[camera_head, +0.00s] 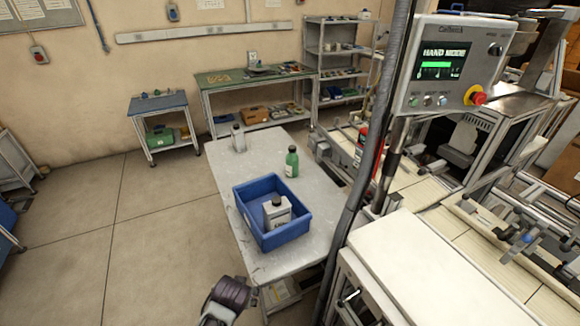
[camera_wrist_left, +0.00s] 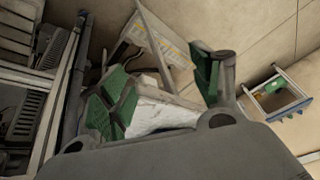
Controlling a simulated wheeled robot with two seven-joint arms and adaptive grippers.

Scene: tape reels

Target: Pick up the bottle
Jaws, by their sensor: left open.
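Several bottles show in the head view. A green bottle (camera_head: 291,162) with a dark cap stands upright on the grey table (camera_head: 228,186). A grey bottle (camera_head: 238,138) stands near the table's far end. A pale, box-shaped bottle (camera_head: 276,213) with a dark cap is inside the blue crate (camera_head: 262,238). A red bottle (camera_head: 361,146) stands at the machine to the right. A dark part of my left arm shows at the table's near end, apart from the bottles. In the left wrist view my left gripper (camera_wrist_left: 160,92) is open, with green finger pads. No bottle is recognisable between its fingers.
A control panel (camera_head: 450,66) on a post and a thick dark cable rise right of the table. A white-topped machine (camera_head: 430,270) is at the lower right. A workbench (camera_head: 255,80) and small trolley (camera_head: 160,105) stand behind.

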